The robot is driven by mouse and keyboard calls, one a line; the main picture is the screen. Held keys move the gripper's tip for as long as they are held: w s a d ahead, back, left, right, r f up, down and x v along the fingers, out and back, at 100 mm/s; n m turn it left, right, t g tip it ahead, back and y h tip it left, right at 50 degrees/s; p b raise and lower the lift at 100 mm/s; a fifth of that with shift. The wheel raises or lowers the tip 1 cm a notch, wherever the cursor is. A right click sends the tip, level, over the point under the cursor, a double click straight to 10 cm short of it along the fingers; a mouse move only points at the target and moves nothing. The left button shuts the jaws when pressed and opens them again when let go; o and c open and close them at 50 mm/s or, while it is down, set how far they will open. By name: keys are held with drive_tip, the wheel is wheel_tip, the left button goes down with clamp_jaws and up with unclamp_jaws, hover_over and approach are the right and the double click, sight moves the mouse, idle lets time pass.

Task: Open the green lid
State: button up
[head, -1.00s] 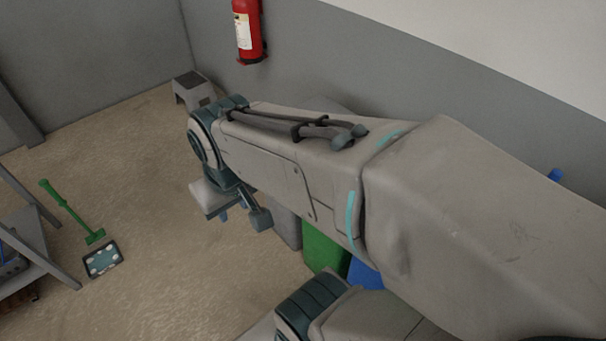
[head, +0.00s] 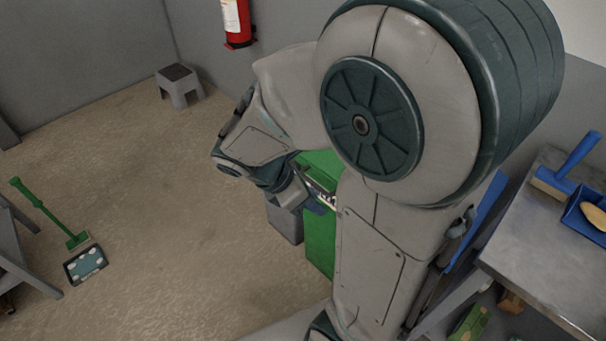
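The green bin (head: 320,243) stands near the wall, partly hidden behind my arm. Its green lid (head: 322,163) shows above it, with my arm covering the right part. Between lid and bin front is a dark gap with pale, mixed contents (head: 321,195), so the lid looks raised at least partly. My gripper (head: 312,204) is at the front upper edge of the bin, by this gap. Its fingers are small and partly hidden. I cannot tell whether they touch the lid or hold anything.
A grey bin (head: 284,223) stands left of the green one. A metal table (head: 545,255) with a blue brush (head: 568,166) and blue dustpan (head: 585,215) is at the right.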

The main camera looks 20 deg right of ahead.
drive_tip(key=w+f+n+t+h+b, duration=0.2)
drive_tip(key=w+f+n+h+b, duration=0.4)
drive_tip(key=f+n, duration=0.5)
drive_tip(key=n+t+h+b, duration=0.2)
drive_tip(key=n+t+b, duration=0.3)
drive_tip(key=n, duration=0.6)
approach(316, 187)
drive_tip(key=b+x, duration=0.3)
drive_tip(key=x, duration=0.7)
drive_tip(key=shift+w+d+f+b, duration=0.15)
drive_tip(key=shift+d+b, duration=0.15)
drive_tip(key=shift+b, duration=0.05)
clamp_jaws()
